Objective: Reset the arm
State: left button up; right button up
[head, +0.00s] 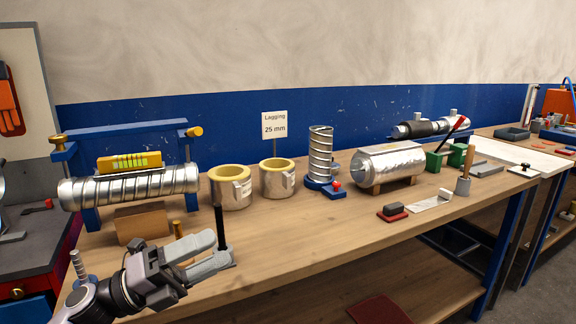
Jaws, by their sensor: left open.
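My left gripper (221,248) reaches in from the lower left, over the front edge of the wooden workbench (300,235). Its two grey fingers are apart, and I see nothing clearly held between them. A thin black upright post (219,227) shows right by the fingertips; I cannot tell whether they touch it. A small brass-coloured piece (178,232) shows just behind the fingers, partly hidden. My right gripper is not in view.
Behind the gripper are a spiral duct (130,188) on a blue stand, a brown block (142,222) and two lagged rings (231,191) (277,182). Farther right stand an upright spiral duct (320,152) and a foil-wrapped cylinder (391,165). The bench's front middle is clear.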

pick_arm(q)
jog(key=s+a+f+n+t+y, duration=0.25)
jog(key=f+n+t+y, duration=0.35)
jog(key=f+n, duration=0.5)
jog(key=s+a+f+n+t+y, duration=0.2)
jog(key=a+f+n+t+y, duration=0.15)
jog(key=f+n+y, duration=0.7)
jog(key=s+a+f+n+g+y, duration=0.1)
jog(key=s+f+n+g, duration=0.6)
jog(key=s+f+n, duration=0.5)
jog(key=s+f, duration=0.2)
jog(key=s, duration=0.1)
jog(key=shift+s+a+f, duration=0.3)
jog(key=shift+s+f, duration=0.05)
